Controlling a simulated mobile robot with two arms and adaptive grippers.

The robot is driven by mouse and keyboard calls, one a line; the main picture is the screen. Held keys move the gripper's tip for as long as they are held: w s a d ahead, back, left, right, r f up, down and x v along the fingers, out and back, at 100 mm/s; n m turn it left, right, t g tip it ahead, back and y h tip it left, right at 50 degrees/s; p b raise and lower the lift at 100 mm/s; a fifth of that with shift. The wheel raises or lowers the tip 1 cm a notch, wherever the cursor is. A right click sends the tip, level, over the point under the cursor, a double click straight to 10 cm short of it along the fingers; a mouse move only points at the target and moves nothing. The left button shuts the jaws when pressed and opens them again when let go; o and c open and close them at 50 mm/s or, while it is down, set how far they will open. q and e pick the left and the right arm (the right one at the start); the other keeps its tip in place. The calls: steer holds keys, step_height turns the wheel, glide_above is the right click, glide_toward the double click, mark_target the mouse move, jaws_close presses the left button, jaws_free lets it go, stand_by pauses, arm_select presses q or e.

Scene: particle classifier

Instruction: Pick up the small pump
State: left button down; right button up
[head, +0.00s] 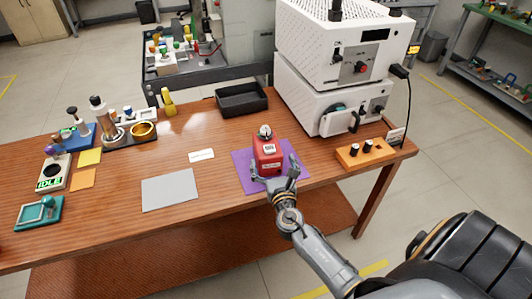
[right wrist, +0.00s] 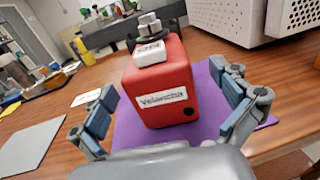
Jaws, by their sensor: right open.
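The small pump is a red box-shaped unit (head: 267,157) with a white label and a metal fitting on top. It stands upright on a purple mat (head: 240,162) near the table's front edge. In the right wrist view the pump (right wrist: 160,85) fills the middle, with its labelled face toward me. My right gripper (head: 275,172) is open, with one finger on each side of the pump's near end. In the right wrist view the fingers of this gripper (right wrist: 168,112) stand apart from the red sides, with purple mat showing between. My left gripper is not in view.
A white two-tier instrument (head: 330,85) stands behind and right of the pump. An orange block (head: 361,153) with black knobs is to the right. A black tray (head: 242,99) is behind. A grey mat (head: 170,193) lies left, with a clear table between.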

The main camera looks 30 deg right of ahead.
mark_target(267, 143)
steer(key=shift+w+d, duration=0.3)
steer(key=shift+w, duration=0.35)
steer(key=shift+w+d+r, duration=0.1)
steer(key=shift+w+r, duration=0.1)
steer(key=shift+w, duration=0.1)
steer(key=x, duration=0.3)
steer(key=shift+w+r+p, duration=0.25)
steer(key=shift+w+p, duration=0.1)
steer(key=shift+w+d, duration=0.15)
steer(key=shift+w, duration=0.3)
steer(key=c, duration=1.9)
steer(key=shift+r, duration=0.15)
